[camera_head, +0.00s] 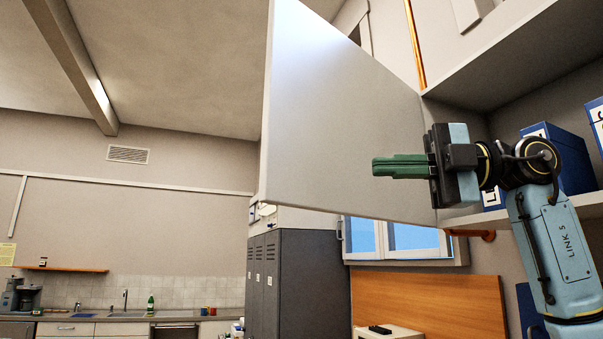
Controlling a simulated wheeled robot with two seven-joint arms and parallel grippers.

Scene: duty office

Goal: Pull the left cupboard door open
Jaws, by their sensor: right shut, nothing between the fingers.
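The left cupboard door (330,110) is a pale grey panel at the upper middle of the head view. It stands swung out from the cupboard (500,75), whose shelves show at the right. My right gripper (376,167) has green fingers, shut with nothing between them. It points left in front of the door's inner face; I cannot tell whether it touches the panel. No handle shows on this side of the door. My left gripper is not in view.
Blue binders (576,160) stand on the cupboard shelf behind my right arm. Below the door are grey lockers (296,285), a window (405,238) and a wooden panel (430,300). A kitchen counter (100,317) runs along the far left. The space left of the door is clear.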

